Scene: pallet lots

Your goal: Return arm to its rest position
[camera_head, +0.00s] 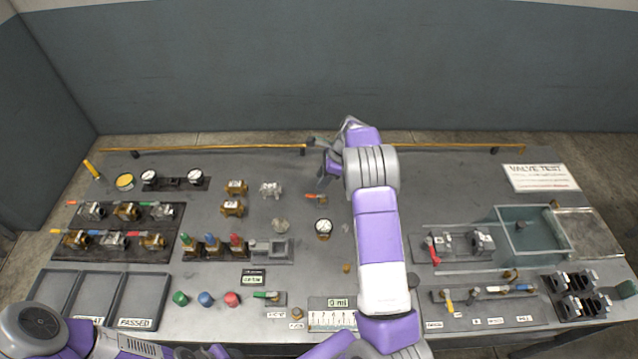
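My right arm (379,235), purple and white, reaches from the bottom edge up over the middle of the grey workbench (425,185). My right gripper (324,168) is at its far end, near the back of the bench, small and dark. I cannot tell whether its fingers are open or shut, or whether they hold anything. A small part with an orange handle (315,197) shows just below it in the picture. My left arm (75,340) is low in the bottom left corner, in front of the bench. Its gripper does not show.
Valves stand on dark racks (118,250) at the left, above grey trays (80,288). A pressure gauge (323,227) stands close beside my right arm. A clear water tank (533,240) and a valve fixture (460,250) are at the right. A brass rail (230,148) runs along the back.

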